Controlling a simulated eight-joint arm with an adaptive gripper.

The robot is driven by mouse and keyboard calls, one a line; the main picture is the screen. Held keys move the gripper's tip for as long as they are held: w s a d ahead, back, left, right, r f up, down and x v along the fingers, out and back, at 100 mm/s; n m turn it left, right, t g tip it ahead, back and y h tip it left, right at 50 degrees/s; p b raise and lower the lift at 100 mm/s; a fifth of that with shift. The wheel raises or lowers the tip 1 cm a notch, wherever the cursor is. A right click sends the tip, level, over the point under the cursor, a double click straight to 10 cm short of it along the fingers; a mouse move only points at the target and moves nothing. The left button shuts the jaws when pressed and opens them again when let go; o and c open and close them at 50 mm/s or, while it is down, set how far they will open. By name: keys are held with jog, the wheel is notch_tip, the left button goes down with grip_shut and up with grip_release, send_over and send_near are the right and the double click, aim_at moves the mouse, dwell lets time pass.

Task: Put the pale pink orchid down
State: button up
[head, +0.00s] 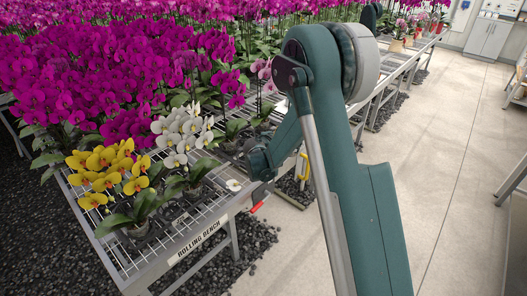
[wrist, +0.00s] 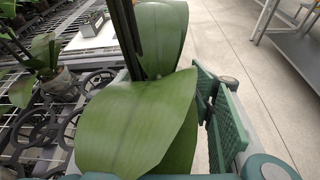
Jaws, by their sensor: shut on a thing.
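Pale pink blooms of the orchid (head: 265,72) show just left of my upper arm in the head view, above green leaves by my forearm. In the wrist view, broad green leaves (wrist: 140,120) and a dark upright stem fill the middle, in front of my gripper (wrist: 215,115). My gripper is shut on this plant. Its right finger pad shows beside the leaves; the other finger and the pot are hidden. In the head view my wrist is over the right part of the rolling bench (head: 190,248); the fingertips are hidden. I cannot tell whether the pot touches the bench.
A yellow orchid (head: 105,170) and a white orchid (head: 185,130) stand on the bench left of my wrist. Dense magenta orchids (head: 90,75) fill the area behind. Empty ring holders (wrist: 35,125) show in the wrist view. Clear floor (head: 450,150) lies to the right.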

jog(key=w+a+f+b, duration=0.2)
jog(key=w+a+b, duration=0.1)
jog(key=w+a, duration=0.9)
jog(key=shift+w+a+f, duration=0.2)
jog(key=shift+w+a, duration=0.2)
dwell(0.4)
jog(key=shift+f+b, duration=0.6)
jog(key=shift+f, duration=1.7)
jog(key=shift+f, duration=0.15)
jog(key=o, duration=1.3)
jog(key=shift+c, duration=0.2)
